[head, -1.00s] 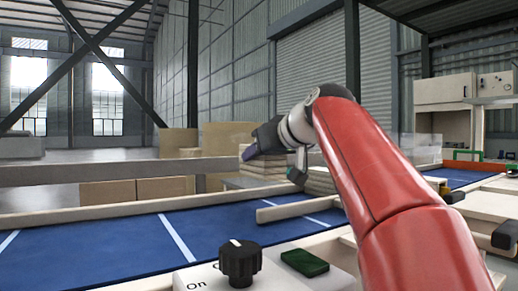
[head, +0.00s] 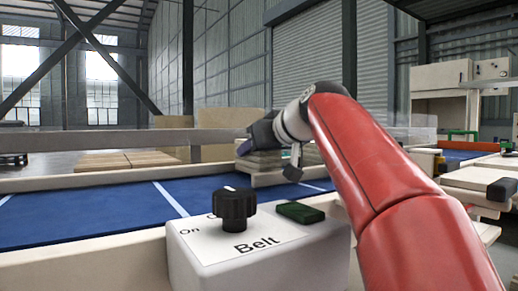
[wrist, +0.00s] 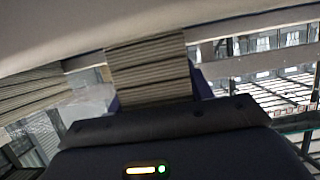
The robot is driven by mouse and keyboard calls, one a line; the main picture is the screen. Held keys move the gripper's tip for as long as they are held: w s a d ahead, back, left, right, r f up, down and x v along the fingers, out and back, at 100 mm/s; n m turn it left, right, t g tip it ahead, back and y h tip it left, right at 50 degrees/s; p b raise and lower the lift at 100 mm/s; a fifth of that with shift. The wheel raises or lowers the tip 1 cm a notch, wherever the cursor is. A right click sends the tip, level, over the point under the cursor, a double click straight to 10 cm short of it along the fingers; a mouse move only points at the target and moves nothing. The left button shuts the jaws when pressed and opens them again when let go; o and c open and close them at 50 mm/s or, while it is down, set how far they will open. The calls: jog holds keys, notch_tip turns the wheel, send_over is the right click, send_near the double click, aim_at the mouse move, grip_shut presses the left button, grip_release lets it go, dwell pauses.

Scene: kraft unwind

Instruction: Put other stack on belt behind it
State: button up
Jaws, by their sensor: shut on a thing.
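My gripper (head: 262,138) is shut on a stack of thin grey-brown sheets (wrist: 150,68), seen in the wrist view running up from the jaws. In the head view the stack (head: 258,160) shows just under the gripper, over the far side of the blue belt (head: 100,211). A second stack (wrist: 32,92) shows at the left of the wrist view, beside the held one. In the head view my arm covers much of the area to the right of the held stack. I cannot tell whether the held stack touches anything below.
A belt control box (head: 255,240) with a black knob (head: 234,207) and a green button (head: 300,212) stands close in front. A pale rail (head: 100,142) runs behind the belt. Cardboard boxes (head: 230,121) stand beyond. The belt's left part is clear.

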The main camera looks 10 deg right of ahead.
jog(key=shift+f+b, duration=0.55)
jog(key=o, duration=1.2)
